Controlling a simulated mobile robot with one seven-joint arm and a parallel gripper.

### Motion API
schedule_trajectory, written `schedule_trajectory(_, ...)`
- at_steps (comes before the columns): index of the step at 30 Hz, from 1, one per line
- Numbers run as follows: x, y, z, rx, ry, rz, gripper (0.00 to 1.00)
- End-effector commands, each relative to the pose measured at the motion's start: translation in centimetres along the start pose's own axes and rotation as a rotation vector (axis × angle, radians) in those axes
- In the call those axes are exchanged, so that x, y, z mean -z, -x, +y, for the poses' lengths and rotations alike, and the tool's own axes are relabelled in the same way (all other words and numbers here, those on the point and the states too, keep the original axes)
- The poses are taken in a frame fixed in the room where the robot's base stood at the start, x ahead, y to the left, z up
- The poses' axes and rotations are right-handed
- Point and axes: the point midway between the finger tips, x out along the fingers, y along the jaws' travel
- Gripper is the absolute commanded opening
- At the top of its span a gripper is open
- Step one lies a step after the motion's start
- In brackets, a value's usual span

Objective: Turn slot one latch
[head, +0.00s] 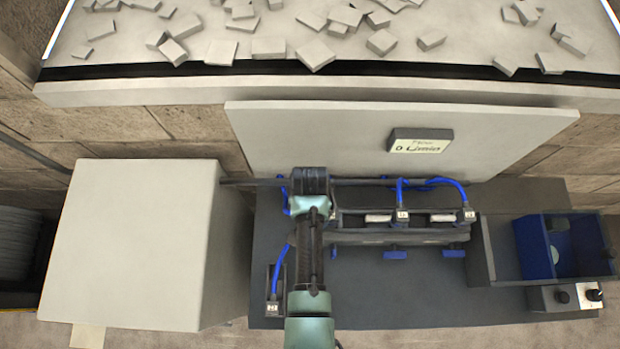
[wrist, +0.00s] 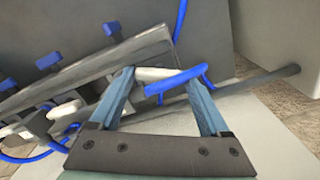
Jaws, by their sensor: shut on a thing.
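A dark slotted rack (head: 350,237) stands on the dark bench, with white pieces (head: 378,218) in its slots. Blue latches (head: 397,254) stick out along its near side; they also show in the wrist view (wrist: 48,62). My gripper (wrist: 162,77) is at the rack's left end.
A big pale box (head: 140,240) stands left of the bench. A blue bin (head: 590,240) and a small knob box (head: 565,298) are at the right. A flow display (head: 420,140) sits on the back panel. A pipe (wrist: 260,85) and hoses run behind the rack.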

Motion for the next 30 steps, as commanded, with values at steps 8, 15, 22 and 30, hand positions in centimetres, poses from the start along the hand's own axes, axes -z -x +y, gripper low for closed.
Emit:
schedule_trajectory(8,0.03,0.14,-0.04,0.002,0.237,0.0,0.24)
schedule_trajectory(15,0.06,0.1,-0.05,0.002,0.382,0.002,0.24)
schedule_trajectory(22,0.1,0.07,-0.07,0.001,0.459,0.003,0.24)
schedule_trajectory(30,0.14,0.04,-0.09,0.001,0.485,0.005,0.24)
